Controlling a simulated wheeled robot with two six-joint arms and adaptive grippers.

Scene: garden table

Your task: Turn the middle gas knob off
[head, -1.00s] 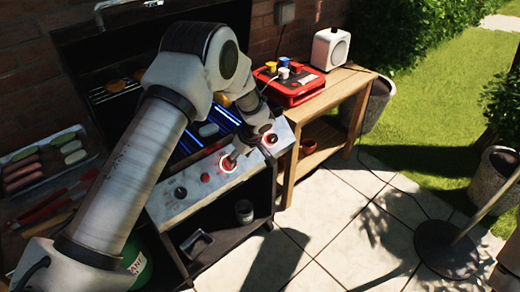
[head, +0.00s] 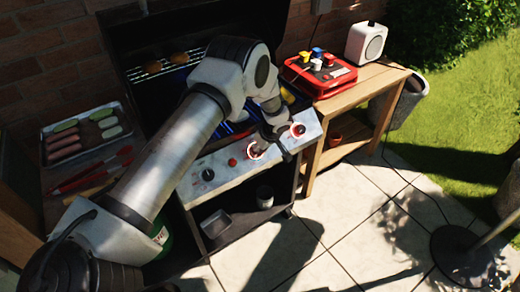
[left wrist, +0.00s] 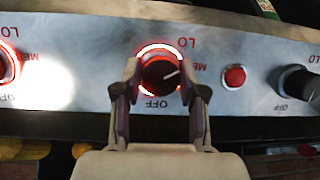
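The middle gas knob (head: 256,151) is on the grill's front panel. In the left wrist view it is a dark knob (left wrist: 158,75) with a white pointer line tilted up to the right, away from the OFF mark below. A ring around it glows red and white. My left gripper (head: 264,141) is at this knob. In the left wrist view its two fingers (left wrist: 161,80) stand on either side of the knob, spread apart, with narrow gaps showing; firm contact cannot be told. My right gripper is not in view.
Another knob (head: 299,130) with a red-lit ring is to the right, and an unlit dark knob (head: 208,174) to the left. A red button (left wrist: 235,77) lies between the middle and unlit knobs. A wooden side table (head: 375,80) holds a red case (head: 303,80).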

